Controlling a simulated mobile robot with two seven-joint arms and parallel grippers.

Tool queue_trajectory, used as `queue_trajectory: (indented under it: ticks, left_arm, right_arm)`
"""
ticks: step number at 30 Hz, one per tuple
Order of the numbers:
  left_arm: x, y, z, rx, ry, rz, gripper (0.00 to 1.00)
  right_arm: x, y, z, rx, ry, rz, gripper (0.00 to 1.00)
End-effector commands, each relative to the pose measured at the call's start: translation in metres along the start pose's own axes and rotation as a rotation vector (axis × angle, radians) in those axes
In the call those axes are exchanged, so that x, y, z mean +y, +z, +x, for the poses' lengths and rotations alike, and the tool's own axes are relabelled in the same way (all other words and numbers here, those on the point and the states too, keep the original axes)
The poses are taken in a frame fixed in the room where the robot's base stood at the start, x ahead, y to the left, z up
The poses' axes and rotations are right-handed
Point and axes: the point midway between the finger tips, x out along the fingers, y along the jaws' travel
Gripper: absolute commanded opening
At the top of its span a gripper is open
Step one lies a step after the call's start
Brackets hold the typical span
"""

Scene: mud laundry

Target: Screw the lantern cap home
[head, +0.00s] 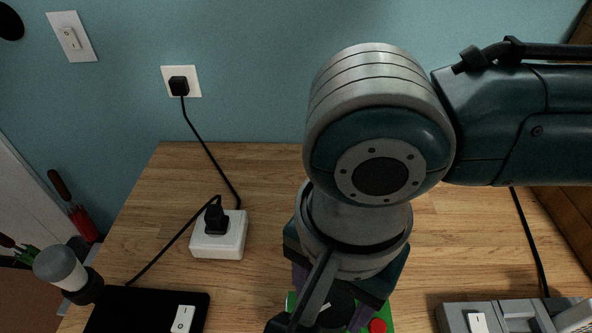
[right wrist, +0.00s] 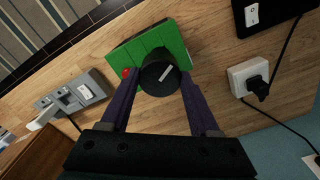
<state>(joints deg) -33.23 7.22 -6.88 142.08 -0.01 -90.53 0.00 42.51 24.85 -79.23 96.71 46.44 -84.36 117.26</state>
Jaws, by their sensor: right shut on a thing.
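A black round cap (right wrist: 154,80) with a white bar mark on its face shows in the right wrist view. It sits at a green block-like body (right wrist: 172,38) on the wooden worktop. A red button (right wrist: 126,73) is beside it on the green body. My right gripper (right wrist: 160,78) is shut on the black cap, one purple finger on each side. In the head view my right gripper (head: 335,300) comes down over the cap, and my arm hides much of it and the green body (head: 389,314). How far the cap is seated cannot be told. My left gripper is not in view.
A white socket box (head: 218,243) with a black plug stands left on the wooden worktop (head: 270,190). A black switch panel (head: 140,312) and a grey-topped cylinder (head: 62,268) are at front left. A grey switch unit (head: 500,316) is at front right.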

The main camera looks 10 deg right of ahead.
Motion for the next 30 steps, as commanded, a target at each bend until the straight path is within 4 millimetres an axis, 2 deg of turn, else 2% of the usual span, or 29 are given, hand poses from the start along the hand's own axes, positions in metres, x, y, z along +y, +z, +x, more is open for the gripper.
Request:
queue_trajectory:
  ticks: [3, 16, 30]
  left_arm:
    - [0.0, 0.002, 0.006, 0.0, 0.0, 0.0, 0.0]
    - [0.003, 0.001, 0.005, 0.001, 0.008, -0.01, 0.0]
    - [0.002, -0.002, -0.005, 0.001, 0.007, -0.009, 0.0]
  right_arm:
    - [0.0, 0.0, 0.005, 0.001, 0.0, 0.0, 0.3]
    - [0.0, 0.0, 0.004, 0.0, 0.0, 0.0, 0.3]
    - [0.0, 0.002, 0.003, -0.001, 0.0, 0.014, 0.3]
